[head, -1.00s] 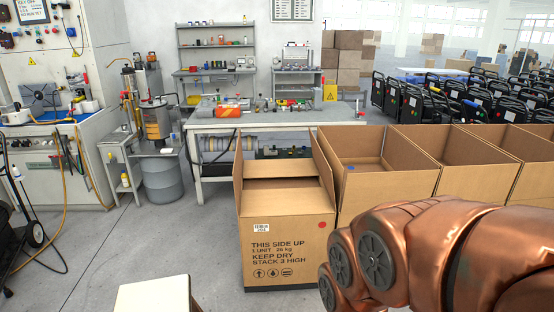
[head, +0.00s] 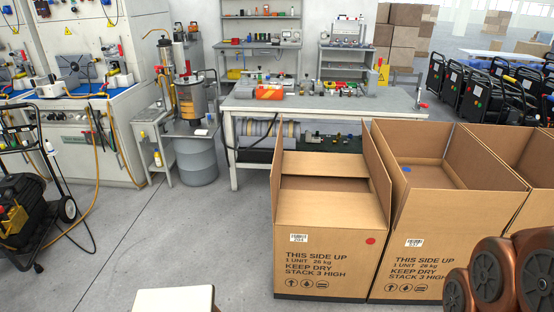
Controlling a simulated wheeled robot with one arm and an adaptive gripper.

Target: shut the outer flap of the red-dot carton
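The red-dot carton (head: 322,248) stands upright on the floor in the head view, its front printed "THIS SIDE UP". The red dot (head: 371,241) is at the upper right of that front. Its left flap (head: 276,169) and right flap (head: 376,177) stand up. Its near flap (head: 330,208) and far flap (head: 325,165) appear folded inward, with a dark gap between them. My gripper is out of view; only copper-coloured links of my arm show at the lower right, apart from this carton.
A workbench (head: 310,105) stands behind. A cream flat top (head: 172,299) shows at the bottom edge.

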